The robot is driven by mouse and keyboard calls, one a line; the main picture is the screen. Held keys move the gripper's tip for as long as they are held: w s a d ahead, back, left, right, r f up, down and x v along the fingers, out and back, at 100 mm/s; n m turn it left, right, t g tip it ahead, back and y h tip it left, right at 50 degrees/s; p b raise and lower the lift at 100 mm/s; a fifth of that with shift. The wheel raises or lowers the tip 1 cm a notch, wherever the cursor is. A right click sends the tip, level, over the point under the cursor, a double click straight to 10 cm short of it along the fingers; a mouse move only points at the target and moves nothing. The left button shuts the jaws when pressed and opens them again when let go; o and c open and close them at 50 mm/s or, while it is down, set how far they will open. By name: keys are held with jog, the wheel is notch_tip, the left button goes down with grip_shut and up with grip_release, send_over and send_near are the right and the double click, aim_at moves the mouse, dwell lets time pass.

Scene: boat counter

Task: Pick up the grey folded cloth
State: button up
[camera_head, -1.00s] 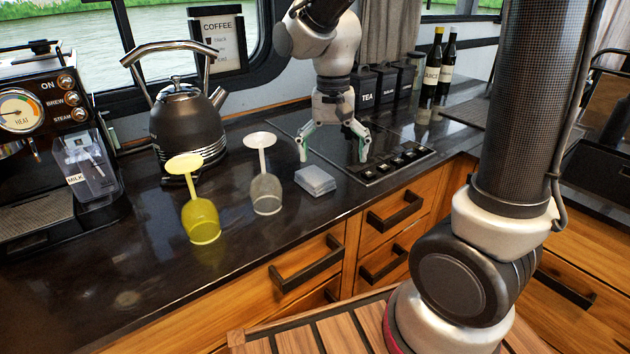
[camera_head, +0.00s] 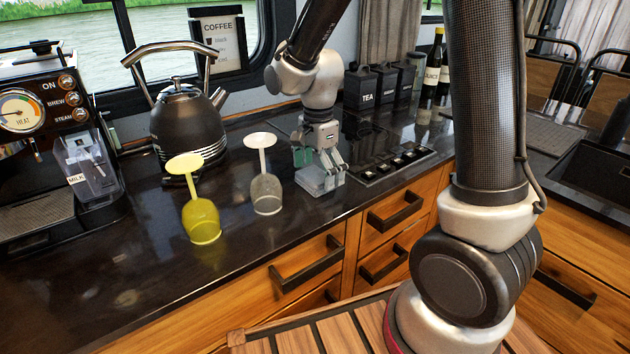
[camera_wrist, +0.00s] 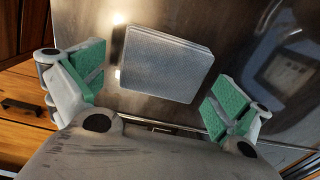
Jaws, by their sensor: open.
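The grey folded cloth (camera_head: 315,181) lies flat on the dark counter, a small layered square near the front edge beside the hob. It also shows in the wrist view (camera_wrist: 166,64), between and beyond my two green-padded fingers. My gripper (camera_head: 320,162) is over the cloth in the head view and hides part of it. In the wrist view my gripper (camera_wrist: 158,90) is spread wide, with one finger off each side of the cloth and a gap on both sides. The fingers hold nothing.
Two upturned glasses, one clear (camera_head: 266,193) and one yellow (camera_head: 201,218), stand left of the cloth. A black kettle (camera_head: 188,128) is behind them. The hob with its knobs (camera_head: 397,162) is right of my gripper. The counter's front left is clear.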

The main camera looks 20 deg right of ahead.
jog(key=shift+f, duration=0.2)
jog(key=c, duration=1.1)
jog(key=shift+o, duration=0.2)
jog(key=shift+r, duration=0.15)
